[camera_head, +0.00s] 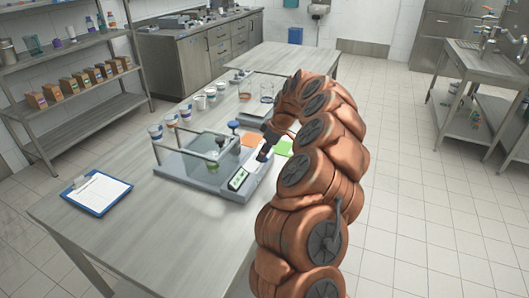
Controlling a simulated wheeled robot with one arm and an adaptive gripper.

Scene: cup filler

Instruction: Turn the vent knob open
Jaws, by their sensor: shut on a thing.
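The cup filler (178,172) stands on the table, a low grey base with a clear frame on top and a small lit green display (238,178) at its front right. A dark blue knob (233,125) stands up at its back, and a smaller blue piece (220,141) sits on the frame. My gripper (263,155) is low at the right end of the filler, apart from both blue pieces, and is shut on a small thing. That thing is mostly hidden by the fingers; from its place it appears to be the vent knob. I cannot tell how far it is turned.
Several cups (171,120) stand in a row behind the filler, with glass beakers (266,92) farther back. Orange (249,139) and green (284,148) squares lie beside my gripper. A blue clipboard (97,193) lies at the left front; the table's front is clear.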

